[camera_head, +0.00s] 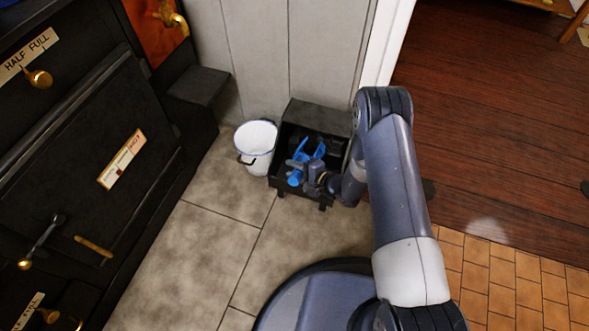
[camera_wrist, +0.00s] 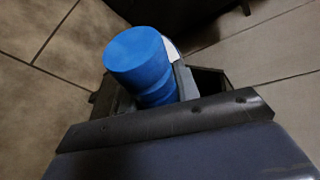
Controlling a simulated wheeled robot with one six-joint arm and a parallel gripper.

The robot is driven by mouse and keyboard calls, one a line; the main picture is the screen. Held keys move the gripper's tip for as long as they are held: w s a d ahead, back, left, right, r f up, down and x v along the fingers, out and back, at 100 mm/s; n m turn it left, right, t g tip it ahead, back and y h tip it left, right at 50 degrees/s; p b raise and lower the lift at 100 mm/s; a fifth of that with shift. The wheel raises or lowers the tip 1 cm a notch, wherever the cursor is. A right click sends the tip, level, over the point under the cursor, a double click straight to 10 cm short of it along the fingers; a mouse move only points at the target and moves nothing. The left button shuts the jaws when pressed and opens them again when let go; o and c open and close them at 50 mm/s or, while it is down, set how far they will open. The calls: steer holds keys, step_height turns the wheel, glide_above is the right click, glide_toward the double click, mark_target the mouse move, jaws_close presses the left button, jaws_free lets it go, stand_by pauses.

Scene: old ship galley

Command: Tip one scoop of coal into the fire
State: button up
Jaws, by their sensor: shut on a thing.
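A blue scoop (camera_head: 295,178) is at the black coal box (camera_head: 281,180) on the floor in the head view. My gripper (camera_head: 307,170) is shut on the scoop, low at the box's near side. In the wrist view the scoop's round blue handle end (camera_wrist: 138,52) sticks up between my gripper's dark fingers (camera_wrist: 155,92). The scoop's pan is mostly hidden, so I cannot tell whether it holds coal. The inside of the box is dark and single coals are hard to make out. The black stove (camera_head: 75,130) stands at the left; no fire shows.
A white bucket (camera_head: 258,142) stands close to the left of the coal box. A grey panelled wall (camera_head: 300,45) is behind both. The stove front has a lever handle (camera_head: 43,240) and brass knobs. Tiled floor (camera_head: 205,240) between stove and box is clear.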

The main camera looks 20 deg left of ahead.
steer(key=s+r+p, duration=0.4)
steer(key=s+r, duration=0.3)
steer(key=s, duration=0.1)
steer(key=shift+s+a, duration=0.35)
steer(key=shift+s, duration=0.05)
stand_by(0.6)
steer(key=shift+w, duration=0.1)
